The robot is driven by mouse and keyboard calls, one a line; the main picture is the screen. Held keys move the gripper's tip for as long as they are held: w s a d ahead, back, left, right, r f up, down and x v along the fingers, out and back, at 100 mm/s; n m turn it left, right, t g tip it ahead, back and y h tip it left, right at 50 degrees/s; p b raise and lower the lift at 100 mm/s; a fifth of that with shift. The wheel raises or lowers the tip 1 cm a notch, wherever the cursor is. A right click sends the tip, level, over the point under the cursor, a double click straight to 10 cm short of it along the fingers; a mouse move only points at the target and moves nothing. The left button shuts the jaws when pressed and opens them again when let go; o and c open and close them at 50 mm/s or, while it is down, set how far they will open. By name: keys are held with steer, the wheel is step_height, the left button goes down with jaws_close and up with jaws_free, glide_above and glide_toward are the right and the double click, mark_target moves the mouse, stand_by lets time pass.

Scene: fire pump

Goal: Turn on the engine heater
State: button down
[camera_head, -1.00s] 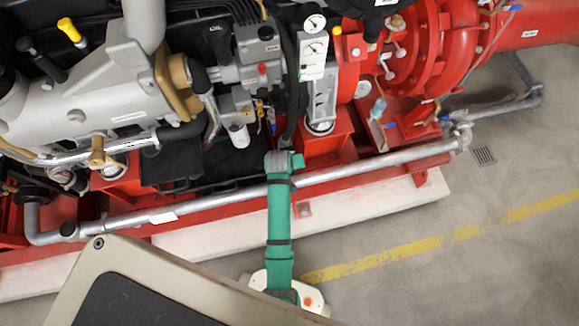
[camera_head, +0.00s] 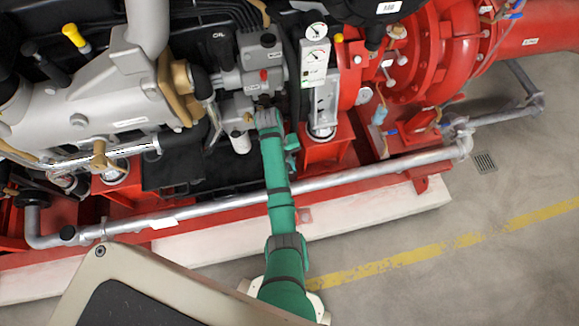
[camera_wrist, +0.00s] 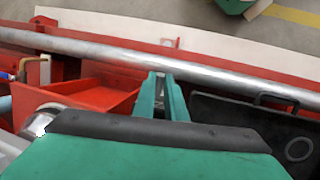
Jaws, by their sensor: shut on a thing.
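My gripper (camera_wrist: 163,88) shows in the wrist view as two narrow teal fingers, close together, in front of the red base and the grey pipe. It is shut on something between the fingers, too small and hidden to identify. In the head view my teal arm reaches over the pipe to the engine's lower front, and its wrist covers the spot where it works. I cannot pick out the engine heater or its switch with certainty. The grey engine block (camera_head: 85,95) and a grey housing with a red knob (camera_head: 262,62) are beside and above my wrist.
A long grey pipe (camera_head: 365,170) runs along the front of the red base, below my arm. A gauge panel (camera_head: 316,65) stands right of my wrist, with the red pump (camera_head: 425,50) beyond. The floor at lower right is clear.

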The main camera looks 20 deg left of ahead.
stand_by(0.3)
steer(key=c, duration=1.8)
jaws_free()
steer(key=shift+d+f, duration=0.1)
